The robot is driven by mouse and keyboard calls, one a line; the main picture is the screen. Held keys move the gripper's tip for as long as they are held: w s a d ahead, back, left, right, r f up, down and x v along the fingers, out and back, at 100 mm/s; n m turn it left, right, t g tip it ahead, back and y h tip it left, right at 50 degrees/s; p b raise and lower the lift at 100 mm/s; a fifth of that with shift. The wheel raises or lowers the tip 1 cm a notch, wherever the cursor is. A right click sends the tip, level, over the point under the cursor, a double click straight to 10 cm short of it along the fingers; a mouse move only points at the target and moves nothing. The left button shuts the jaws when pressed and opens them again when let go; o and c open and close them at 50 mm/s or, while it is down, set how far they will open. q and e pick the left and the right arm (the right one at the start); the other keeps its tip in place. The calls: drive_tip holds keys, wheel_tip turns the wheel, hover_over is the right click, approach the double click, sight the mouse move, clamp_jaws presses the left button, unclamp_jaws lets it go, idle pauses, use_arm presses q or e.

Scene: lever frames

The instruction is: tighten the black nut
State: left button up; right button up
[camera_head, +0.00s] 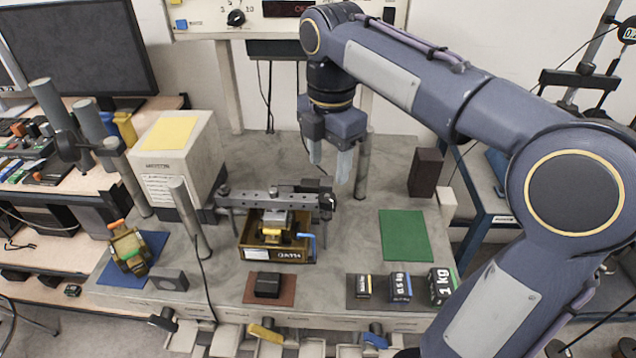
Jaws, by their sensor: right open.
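A black nut (163,319), shaped like a winged knob, is at the front left edge of the bench, by a light grey block. I cannot tell how tight it sits. My right gripper (330,160) hangs from the arm that comes in from the right. It points down, open and empty, above the right end of the lever bar (262,197) and well away from the black nut. My left gripper does not show.
A yellow knob (264,332) and a blue knob (376,338) sit along the same front edge. A post (190,218) with a cable and a grey block (169,280) stand behind the black nut. A brown tray (272,253) is mid-bench; weights (400,287) stand at right.

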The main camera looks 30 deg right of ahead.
sight(327, 195)
drive_tip(key=shift+w+a+f, duration=0.1)
drive_tip(key=shift+w+f, duration=0.05)
drive_tip(key=shift+f, duration=0.2)
wheel_tip(327, 195, down, 7)
drive_tip(key=shift+r, duration=0.1)
drive_tip(key=shift+c, duration=0.4)
drive_tip(key=c, duration=0.9)
